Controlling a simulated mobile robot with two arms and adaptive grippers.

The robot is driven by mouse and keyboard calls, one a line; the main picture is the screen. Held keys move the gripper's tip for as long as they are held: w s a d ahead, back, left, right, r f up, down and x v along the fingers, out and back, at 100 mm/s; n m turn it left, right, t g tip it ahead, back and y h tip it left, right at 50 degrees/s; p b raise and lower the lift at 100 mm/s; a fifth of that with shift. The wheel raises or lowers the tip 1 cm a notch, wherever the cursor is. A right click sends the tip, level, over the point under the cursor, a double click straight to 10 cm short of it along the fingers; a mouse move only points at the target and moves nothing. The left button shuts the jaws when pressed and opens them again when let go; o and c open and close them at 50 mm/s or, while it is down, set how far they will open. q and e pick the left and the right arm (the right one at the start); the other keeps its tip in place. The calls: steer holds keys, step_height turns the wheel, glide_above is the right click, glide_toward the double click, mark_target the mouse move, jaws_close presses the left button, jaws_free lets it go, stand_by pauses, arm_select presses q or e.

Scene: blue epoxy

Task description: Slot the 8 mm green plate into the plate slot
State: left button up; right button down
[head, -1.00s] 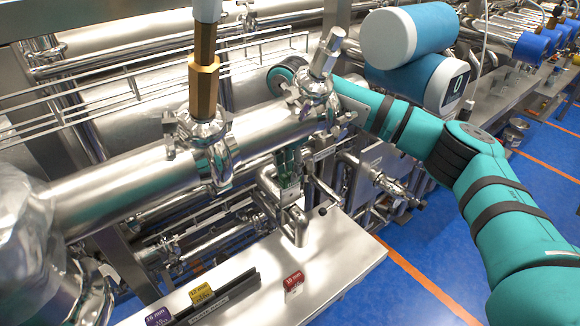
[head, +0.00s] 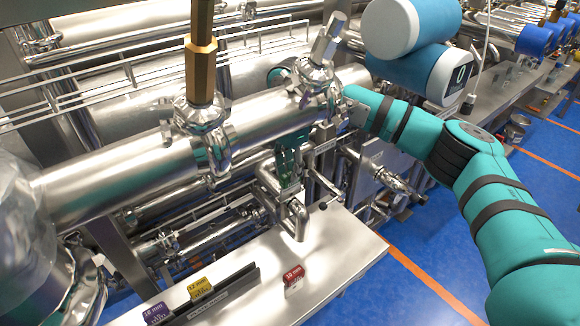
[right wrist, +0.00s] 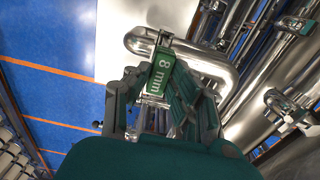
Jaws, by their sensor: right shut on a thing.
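The green plate (right wrist: 161,74), marked 8 mm, is between the fingertips of my right gripper (right wrist: 157,92) in the right wrist view. The gripper is shut on it. In the head view my right gripper (head: 289,160) is below the large steel pipe, above and behind the shelf; the pipe hides part of the arm, and I cannot clearly tell the plate from the fingers. A black rack (head: 226,288) with a label strip stands on the steel shelf, probably the plate slot; its lettering is too small to read. My left gripper is not in view.
A yellow plate (head: 200,288) and a purple plate (head: 156,313) stand at the rack. A red plate (head: 294,275) stands apart on the shelf (head: 338,262). Bent steel pipes (head: 296,215) rise close to the gripper. The shelf's right part is clear.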

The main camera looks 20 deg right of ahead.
steer(key=shift+f+b, duration=0.95)
steer(key=shift+f, duration=0.4)
steer(key=c, duration=1.1)
jaws_free()
steer(key=shift+o, duration=0.2)
steer(key=shift+r, duration=0.1)
steer(key=shift+r+p, duration=1.4)
steer(key=shift+r, duration=1.05)
steer(key=shift+r, duration=0.1)
step_height(320, 180, up, 12)
